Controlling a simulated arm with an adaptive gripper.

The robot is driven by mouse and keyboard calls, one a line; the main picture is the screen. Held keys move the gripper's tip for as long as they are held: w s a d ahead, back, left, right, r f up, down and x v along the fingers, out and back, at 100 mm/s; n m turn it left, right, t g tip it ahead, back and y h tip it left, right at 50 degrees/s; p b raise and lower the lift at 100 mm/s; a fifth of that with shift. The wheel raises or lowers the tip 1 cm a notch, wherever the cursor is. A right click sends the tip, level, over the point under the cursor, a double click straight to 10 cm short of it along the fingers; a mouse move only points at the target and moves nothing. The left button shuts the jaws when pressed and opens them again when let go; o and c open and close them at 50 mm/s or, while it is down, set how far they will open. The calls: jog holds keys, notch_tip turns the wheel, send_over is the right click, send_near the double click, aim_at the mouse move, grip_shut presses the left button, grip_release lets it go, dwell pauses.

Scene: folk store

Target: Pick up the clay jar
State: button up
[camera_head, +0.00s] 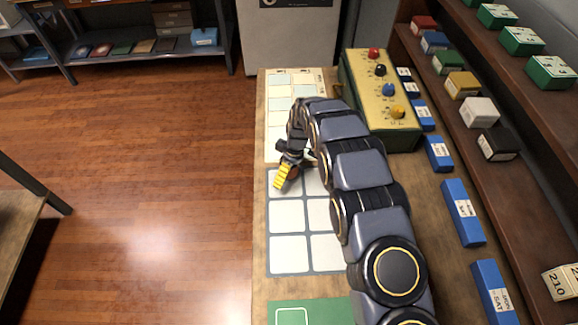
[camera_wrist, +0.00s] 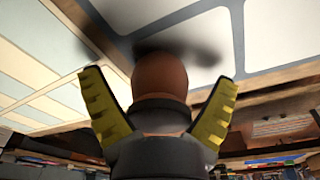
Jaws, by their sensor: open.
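The clay jar (camera_wrist: 158,76) is a rounded, reddish-brown thing between the fingers in the wrist view. In the head view only a small brown part of it (camera_head: 294,173) shows beside the yellow finger. It is at the white-squared board (camera_head: 289,216), near the board's far edge. My gripper (camera_wrist: 159,82) is open, with one yellow ribbed finger on each side of the jar and a gap visible on both sides. In the head view my gripper (camera_head: 288,174) is low over the board. The lower part of the jar is hidden by the gripper body.
A yellow-green box with coloured knobs (camera_head: 380,95) stands at the far right of the table. Blue labelled blocks (camera_head: 463,212) line the right side. A brown shelf (camera_head: 535,185) with small boxes rises beyond them. A green mat (camera_head: 311,312) lies at the near end.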

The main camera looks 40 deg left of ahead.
jog(key=c, duration=1.2)
jog(key=shift+r, duration=0.1)
